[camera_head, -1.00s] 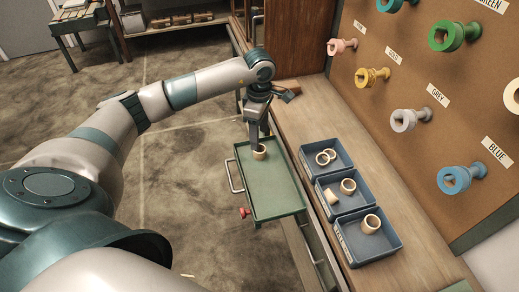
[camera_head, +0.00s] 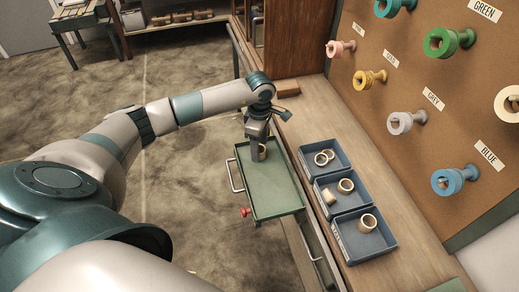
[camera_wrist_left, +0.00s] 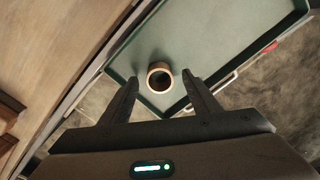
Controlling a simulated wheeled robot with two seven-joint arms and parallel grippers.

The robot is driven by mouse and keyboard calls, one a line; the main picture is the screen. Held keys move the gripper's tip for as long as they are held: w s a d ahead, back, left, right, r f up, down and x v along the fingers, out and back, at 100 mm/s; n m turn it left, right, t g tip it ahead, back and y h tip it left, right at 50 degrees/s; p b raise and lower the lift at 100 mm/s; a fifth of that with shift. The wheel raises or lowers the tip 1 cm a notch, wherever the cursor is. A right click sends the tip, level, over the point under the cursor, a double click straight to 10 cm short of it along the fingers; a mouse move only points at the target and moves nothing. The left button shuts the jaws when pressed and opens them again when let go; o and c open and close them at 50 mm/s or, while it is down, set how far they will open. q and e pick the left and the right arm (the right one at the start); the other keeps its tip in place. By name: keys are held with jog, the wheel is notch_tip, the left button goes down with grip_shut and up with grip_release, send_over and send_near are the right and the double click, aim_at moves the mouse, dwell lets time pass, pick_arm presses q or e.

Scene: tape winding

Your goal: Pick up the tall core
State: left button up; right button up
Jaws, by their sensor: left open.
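A tan hollow core (camera_head: 262,151) stands upright on the green tray (camera_head: 272,192) near its far end. It shows in the wrist view as a round ring with a dark hole (camera_wrist_left: 160,75). My left gripper (camera_head: 257,149) points down at it, its jaws open. In the wrist view the core sits between the tips of the two fingers (camera_wrist_left: 160,80), with a gap on each side. A similar tan core (camera_head: 367,222) is in the nearest blue bin. I cannot tell for certain which of them is the tall one. My right gripper is out of view.
Three blue bins stand in a row on the wooden bench right of the tray; the far bin (camera_head: 343,169) holds thin rings, the middle bin (camera_head: 337,207) shorter cores. A pegboard (camera_head: 433,85) with coloured tape rolls rises behind. The tray's near part is bare.

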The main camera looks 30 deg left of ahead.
pick_arm(q)
jog(key=shift+f, duration=1.05)
jog(key=c, duration=1.1)
